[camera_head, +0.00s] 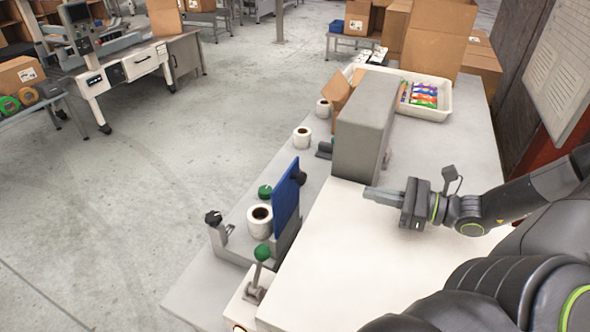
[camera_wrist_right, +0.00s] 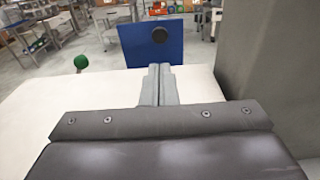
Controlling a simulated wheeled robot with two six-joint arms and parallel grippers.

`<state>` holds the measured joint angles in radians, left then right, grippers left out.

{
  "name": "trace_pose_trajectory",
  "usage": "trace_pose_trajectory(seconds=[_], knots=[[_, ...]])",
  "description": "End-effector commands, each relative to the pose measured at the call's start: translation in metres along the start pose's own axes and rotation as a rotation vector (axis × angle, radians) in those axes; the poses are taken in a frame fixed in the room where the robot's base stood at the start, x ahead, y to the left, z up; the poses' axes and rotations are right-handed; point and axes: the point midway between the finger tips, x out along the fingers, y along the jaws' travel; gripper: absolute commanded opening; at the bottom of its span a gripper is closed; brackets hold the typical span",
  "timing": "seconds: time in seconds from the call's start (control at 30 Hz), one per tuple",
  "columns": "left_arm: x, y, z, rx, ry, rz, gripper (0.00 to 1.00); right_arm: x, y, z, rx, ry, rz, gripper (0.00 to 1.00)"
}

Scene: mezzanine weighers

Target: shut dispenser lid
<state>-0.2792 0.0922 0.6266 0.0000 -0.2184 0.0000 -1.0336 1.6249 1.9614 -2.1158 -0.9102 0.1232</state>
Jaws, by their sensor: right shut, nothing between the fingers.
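The dispenser (camera_head: 283,246) stands on the near part of the table, with a white label roll (camera_head: 259,222) at its left side. Its blue lid (camera_head: 287,200) stands upright, with a dark round knob on its right face. My left gripper is not in view.
A tall grey housing (camera_head: 365,138) stands just beyond my right gripper. Green-knobbed lever (camera_head: 262,254) is in front of the dispenser. A white tray (camera_head: 437,112) with colourful packets and cardboard boxes (camera_head: 432,50) are at the back. The white tabletop (camera_head: 340,260) nearby is clear.

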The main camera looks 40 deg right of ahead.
Motion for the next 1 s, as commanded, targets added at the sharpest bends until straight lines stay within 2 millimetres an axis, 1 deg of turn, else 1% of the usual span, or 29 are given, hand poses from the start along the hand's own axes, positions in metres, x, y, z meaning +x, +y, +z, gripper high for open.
trace_pose_trajectory(seconds=[0.03,0.1,0.2,0.3,0.43,0.6,0.7,0.83,1.0], knots=[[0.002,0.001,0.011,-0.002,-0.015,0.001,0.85,0.004,0.0,-0.001,-0.001,-0.002,0.001,0.0],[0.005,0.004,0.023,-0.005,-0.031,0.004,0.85,0.011,0.0,-0.002,-0.002,-0.003,0.002,0.0],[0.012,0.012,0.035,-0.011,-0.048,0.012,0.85,0.025,0.0,-0.003,-0.002,-0.005,0.003,0.0],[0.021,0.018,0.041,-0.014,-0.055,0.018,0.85,0.041,0.0,-0.004,-0.002,-0.006,0.003,0.0],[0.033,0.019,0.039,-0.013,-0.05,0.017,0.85,0.061,0.0,-0.004,-0.002,-0.006,0.003,0.0],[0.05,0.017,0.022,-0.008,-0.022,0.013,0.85,0.083,0.0,-0.003,-0.003,-0.006,0.002,0.0],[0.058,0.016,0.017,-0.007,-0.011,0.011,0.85,0.095,0.0,-0.003,-0.003,-0.007,0.001,0.0],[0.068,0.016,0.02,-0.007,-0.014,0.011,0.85,0.109,0.0,-0.003,-0.001,-0.007,0.0,0.0],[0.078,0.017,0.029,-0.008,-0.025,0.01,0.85,0.124,0.0,-0.002,-0.002,-0.006,0.001,0.0]])
